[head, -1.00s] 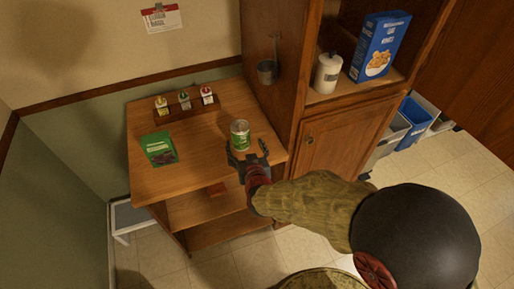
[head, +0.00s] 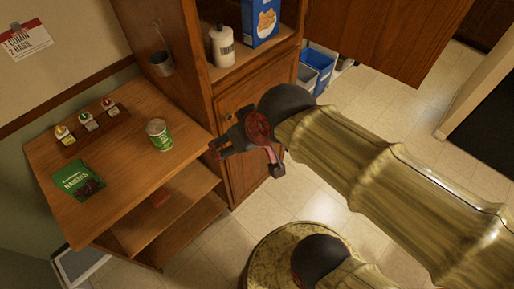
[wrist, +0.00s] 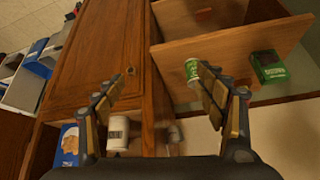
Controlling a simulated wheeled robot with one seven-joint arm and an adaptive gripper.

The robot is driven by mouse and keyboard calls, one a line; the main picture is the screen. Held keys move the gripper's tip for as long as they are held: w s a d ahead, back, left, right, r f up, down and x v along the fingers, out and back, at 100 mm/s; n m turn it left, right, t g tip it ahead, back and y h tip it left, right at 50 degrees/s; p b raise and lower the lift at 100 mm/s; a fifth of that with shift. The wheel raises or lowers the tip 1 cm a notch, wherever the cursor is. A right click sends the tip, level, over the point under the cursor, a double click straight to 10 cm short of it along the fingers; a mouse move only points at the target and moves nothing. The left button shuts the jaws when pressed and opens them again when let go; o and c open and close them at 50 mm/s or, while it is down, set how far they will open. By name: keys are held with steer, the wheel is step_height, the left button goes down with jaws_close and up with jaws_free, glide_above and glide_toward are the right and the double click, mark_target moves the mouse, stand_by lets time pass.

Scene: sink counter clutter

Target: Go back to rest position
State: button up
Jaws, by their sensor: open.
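My gripper (head: 216,149) is open and empty in the head view, in front of the wooden cabinet and just off the right edge of the small wooden table. In the wrist view its two fingers (wrist: 160,100) are spread apart with nothing between them. A green can (head: 159,135) stands upright on the table near its right side, apart from my gripper. It also shows behind the right finger in the wrist view (wrist: 192,70).
The table (head: 120,190) also holds a green raisins bag (head: 79,180) and a rack (head: 97,131) of small bottles. A white canister (head: 222,46) and blue box (head: 262,20) stand on the cabinet shelf. Bins (head: 318,63) stand on the floor beyond. The floor at right is open.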

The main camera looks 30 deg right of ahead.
steer(key=shift+m+g+h, duration=0.3)
steer(key=shift+g+h, duration=0.1)
steer(key=shift+g, duration=0.1)
steer(key=s+d, duration=0.1)
steer(key=s, duration=0.2)
steer(key=s+d, duration=0.1)
steer(key=s, duration=0.1)
steer(key=shift+s+d+r, duration=0.1)
steer(key=shift+d+r, duration=0.15)
steer(key=shift+d, duration=0.05)
steer(key=shift+f+b, duration=0.45)
steer(key=shift+b, duration=0.05)
